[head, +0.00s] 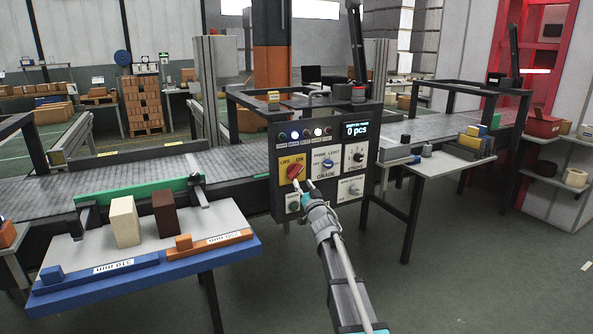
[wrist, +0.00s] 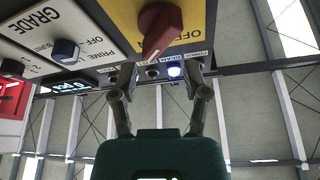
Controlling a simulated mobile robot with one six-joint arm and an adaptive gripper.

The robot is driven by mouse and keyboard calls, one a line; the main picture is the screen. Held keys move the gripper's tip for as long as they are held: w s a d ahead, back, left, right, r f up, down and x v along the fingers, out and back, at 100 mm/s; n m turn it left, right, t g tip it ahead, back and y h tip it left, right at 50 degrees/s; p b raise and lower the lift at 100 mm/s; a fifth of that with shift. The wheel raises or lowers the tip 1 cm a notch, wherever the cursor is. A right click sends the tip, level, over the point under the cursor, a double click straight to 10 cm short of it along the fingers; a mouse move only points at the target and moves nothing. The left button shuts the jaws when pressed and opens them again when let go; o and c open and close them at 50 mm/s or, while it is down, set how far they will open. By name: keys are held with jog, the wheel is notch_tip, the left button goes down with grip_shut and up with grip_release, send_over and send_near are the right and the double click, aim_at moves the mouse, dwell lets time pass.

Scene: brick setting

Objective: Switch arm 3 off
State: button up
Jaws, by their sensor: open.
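A control panel (head: 320,165) hangs at the front of the conveyor. Its red rotary knob (head: 294,172) sits on a yellow plate (head: 285,164) with OFF at left and ON at right. The knob's pointer leans up and right, toward ON. My gripper (head: 309,187) is in front of the panel, just below and right of the knob. In the wrist view, which shows the panel upside down, the red knob (wrist: 160,27) is ahead of my open, empty fingers (wrist: 160,76), and no contact shows. I cannot read an arm 3 label.
A blue-edged table (head: 150,268) with blocks stands at left.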

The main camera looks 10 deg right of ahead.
aim_at(298, 174)
jog(key=shift+p+x, duration=0.9)
jog(key=shift+x, duration=2.05)
